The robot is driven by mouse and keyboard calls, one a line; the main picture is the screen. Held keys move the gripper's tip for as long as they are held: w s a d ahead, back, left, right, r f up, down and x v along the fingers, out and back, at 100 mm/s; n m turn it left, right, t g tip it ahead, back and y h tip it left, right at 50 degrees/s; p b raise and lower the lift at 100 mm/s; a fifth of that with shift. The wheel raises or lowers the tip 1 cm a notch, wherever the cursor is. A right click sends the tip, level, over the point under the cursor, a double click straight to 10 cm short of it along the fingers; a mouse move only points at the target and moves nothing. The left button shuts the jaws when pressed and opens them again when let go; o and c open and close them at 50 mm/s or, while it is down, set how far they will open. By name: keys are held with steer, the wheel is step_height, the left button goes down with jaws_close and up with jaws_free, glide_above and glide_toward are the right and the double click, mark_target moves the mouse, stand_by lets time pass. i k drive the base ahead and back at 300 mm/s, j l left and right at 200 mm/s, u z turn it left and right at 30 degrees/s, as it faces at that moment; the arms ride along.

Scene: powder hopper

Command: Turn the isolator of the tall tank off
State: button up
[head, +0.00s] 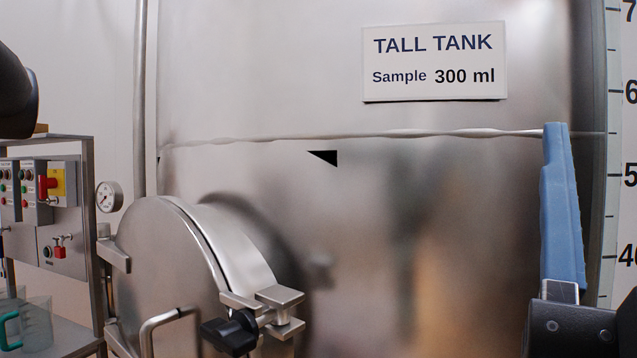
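The large steel tank (430,230) fills the middle of the head view and bears a white sign (434,61) reading "TALL TANK, Sample 300 ml". A red rotary handle on a yellow plate (58,183), which looks like an isolator, is on a grey control panel at the left. It is small, and I cannot read a label or tell its exact setting. A blue finger of my gripper (563,210) points upward at the right, in front of the tank, far from the red handle. Only this one finger is clear, and I see nothing held.
A round steel hatch (165,270) with a dark clamp knob (232,332) juts out between panel and gripper. A gauge (109,197) is beside the panel. A red padlock-like part (60,252) hangs below the isolator. A clear jug (36,325) stands at lower left.

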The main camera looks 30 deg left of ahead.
mark_target(45, 184)
steer(key=u, duration=2.25)
steer(key=i+j+u, duration=0.1)
steer(key=i+j, duration=0.15)
steer(key=i, duration=0.45)
steer(key=i+j+u, duration=0.1)
steer(key=i, duration=0.6)
steer(key=i+j+u, duration=0.1)
steer(key=i+j, duration=0.15)
steer(key=i, duration=0.5)
steer(key=i+j+u, duration=0.1)
steer(key=i, duration=0.6)
